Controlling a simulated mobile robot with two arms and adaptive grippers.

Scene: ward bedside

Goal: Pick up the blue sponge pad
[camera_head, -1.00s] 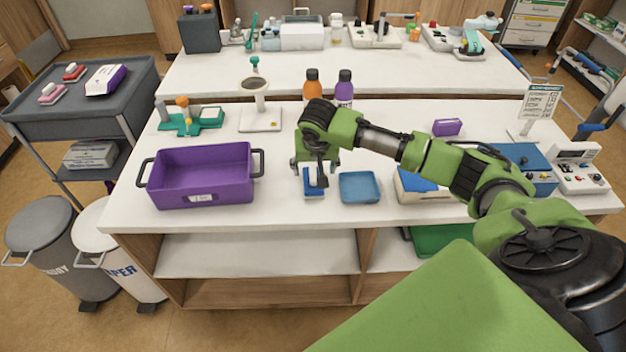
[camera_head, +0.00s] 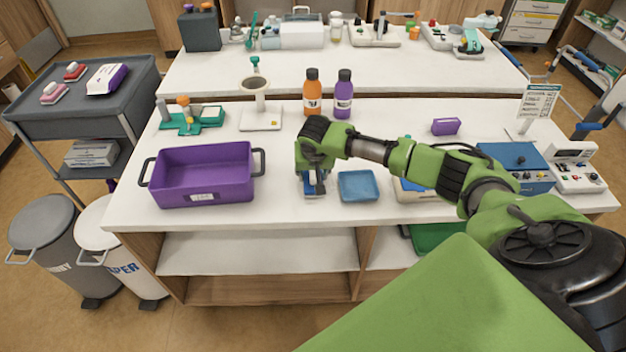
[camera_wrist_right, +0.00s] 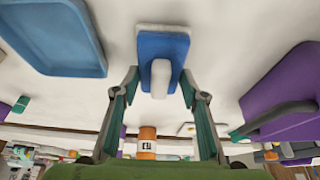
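The blue sponge pad (camera_wrist_right: 163,50) lies on the white bench top, with a pale edge and a white grip on top. In the head view the blue sponge pad (camera_head: 313,194) is partly hidden under my right gripper (camera_head: 313,182). In the wrist view my right gripper (camera_wrist_right: 159,82) is open. Its two fingertips are apart, near the sponge's near end and on either side of the white grip. There is space between the fingers and the grip. My left gripper is in neither view.
A blue tray (camera_head: 358,186) lies just right of the sponge. A purple bin (camera_head: 202,200) stands to the left. Orange (camera_head: 312,92) and purple (camera_head: 344,94) bottles stand behind my gripper. The bench's front strip is clear.

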